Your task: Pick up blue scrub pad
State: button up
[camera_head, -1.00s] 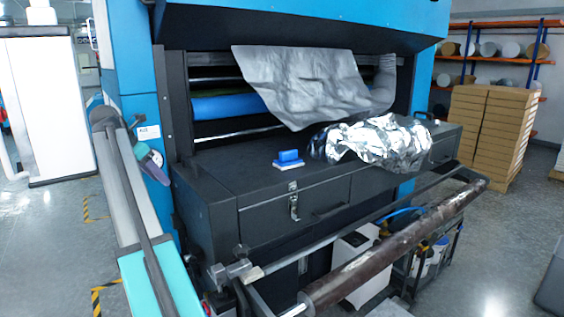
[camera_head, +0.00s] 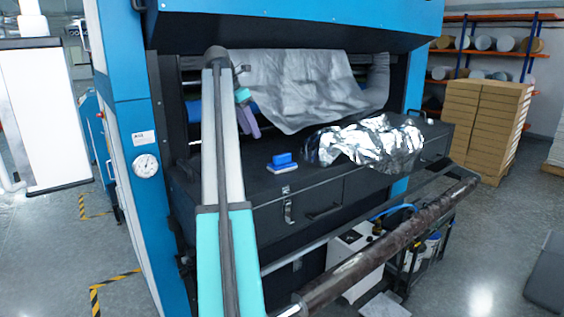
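The blue scrub pad (camera_head: 282,161) sits on the dark top of the machine's drawer cabinet (camera_head: 330,185), left of a heap of crumpled silver foil. It has a blue upper part and a white base. My arm reaches up from the bottom of the view, left of the pad. My gripper (camera_head: 246,112) is at the arm's upper end, above and to the left of the pad and apart from it. Teal and purple parts show there. Its fingertips are too small and angled to tell whether they are open.
Crumpled foil (camera_head: 372,143) lies right of the pad. A grey sheet (camera_head: 305,90) hangs behind it from the machine. A long dark roller (camera_head: 400,240) runs across the front. Stacked cartons (camera_head: 485,125) stand at the right.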

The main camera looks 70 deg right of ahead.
jog(key=s+d+r, duration=0.1)
jog(key=s+d, duration=0.1)
jog(key=s, duration=0.3)
jog(key=shift+s+r+m, duration=0.35)
jog(key=shift+m, duration=0.05)
jog(key=b, duration=0.4)
send_over(281, 155)
jog(key=w+a, duration=0.2)
jog(key=shift+s+a+f, duration=0.1)
jog(key=shift+s+f, duration=0.05)
jog(key=shift+f, duration=1.6)
jog(key=shift+s+f, duration=0.1)
jog(key=shift+f, duration=1.6)
jog(key=shift+d+f, duration=0.3)
jog(key=shift+f, duration=0.1)
